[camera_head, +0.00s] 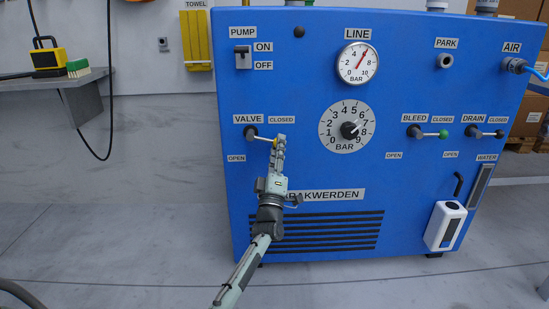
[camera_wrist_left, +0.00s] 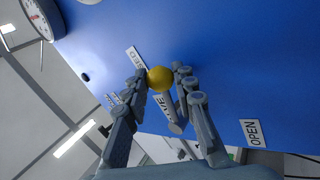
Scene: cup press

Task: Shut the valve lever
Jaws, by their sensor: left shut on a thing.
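The valve lever (camera_head: 262,137) is on the upper left of the blue panel, under the VALVE label. It runs from its black pivot (camera_head: 250,132) to the right and slightly down, just below the CLOSED label (camera_head: 281,120); the OPEN label (camera_head: 236,158) is below the pivot. My left gripper (camera_head: 277,142) is shut on the lever's knob end and covers most of it in the head view. In the left wrist view the yellow ball knob (camera_wrist_left: 160,78) shows between the two fingers (camera_wrist_left: 160,83). My right gripper is not in view.
A pressure dial (camera_head: 346,127) is right of my left gripper, with the line gauge (camera_head: 358,63) above it. The bleed lever (camera_head: 428,133) and drain lever (camera_head: 487,133) are farther right. The pump switch (camera_head: 243,57) is above the valve. A white box (camera_head: 445,226) hangs at lower right.

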